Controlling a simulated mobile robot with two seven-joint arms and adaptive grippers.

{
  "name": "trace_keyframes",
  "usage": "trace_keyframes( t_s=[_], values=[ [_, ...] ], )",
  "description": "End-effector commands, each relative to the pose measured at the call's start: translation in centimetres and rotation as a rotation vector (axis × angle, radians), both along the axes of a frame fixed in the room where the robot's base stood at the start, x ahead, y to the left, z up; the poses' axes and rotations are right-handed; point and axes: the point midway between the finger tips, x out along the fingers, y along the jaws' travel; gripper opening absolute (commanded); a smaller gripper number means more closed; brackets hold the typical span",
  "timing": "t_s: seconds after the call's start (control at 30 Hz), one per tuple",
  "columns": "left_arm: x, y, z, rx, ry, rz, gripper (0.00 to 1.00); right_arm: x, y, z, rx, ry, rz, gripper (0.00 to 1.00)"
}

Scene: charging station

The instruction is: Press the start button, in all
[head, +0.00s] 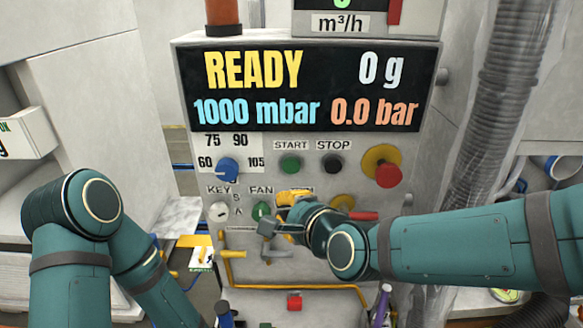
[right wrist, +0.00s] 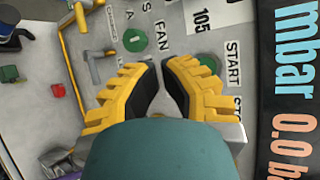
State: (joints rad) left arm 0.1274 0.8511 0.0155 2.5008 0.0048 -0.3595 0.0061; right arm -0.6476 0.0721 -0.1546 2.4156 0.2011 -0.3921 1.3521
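The green start button (head: 290,166) sits under the START label on the grey panel, left of the black stop button (head: 332,164). My right gripper (head: 285,213) is in front of the panel, below the start button and close to the fan control. In the right wrist view its two yellow fingers (right wrist: 158,66) have dark pads and a gap between them, with nothing held. There the start button (right wrist: 208,63) is partly hidden behind the right-hand finger. My left arm is at the lower left; its gripper is out of the picture.
A blue knob (head: 227,170), a key switch (head: 219,211) and the green fan button (right wrist: 136,40) are nearby. A red emergency button (head: 388,175) is at right. A yellow rail (head: 300,286) runs below. The display (head: 310,85) reads READY.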

Motion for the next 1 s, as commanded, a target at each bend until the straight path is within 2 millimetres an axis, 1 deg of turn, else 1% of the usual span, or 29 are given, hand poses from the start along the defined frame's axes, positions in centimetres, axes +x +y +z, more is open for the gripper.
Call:
trace_keyframes(
  t_s=[0.4, 0.5, 0.7, 1.0],
  values=[
    [-0.6, -0.1, -2.1, -0.003, 0.014, -0.011, 0.58, 5.3, -0.1, -0.3, -0.003, 0.000, -0.002, 0.00],
    [-0.6, -0.1, -3.1, -0.003, 0.014, -0.012, 0.58, 6.5, -0.1, -0.5, -0.001, -0.001, -0.002, 0.00],
    [-0.6, -0.1, -4.1, -0.003, 0.014, -0.014, 0.58, 7.8, -0.1, -0.3, -0.002, 0.000, -0.001, 0.00],
    [-0.6, -0.1, -4.1, -0.003, 0.013, -0.015, 0.58, 8.1, 0.0, -0.1, -0.002, 0.000, 0.000, 0.00]
  ],
)
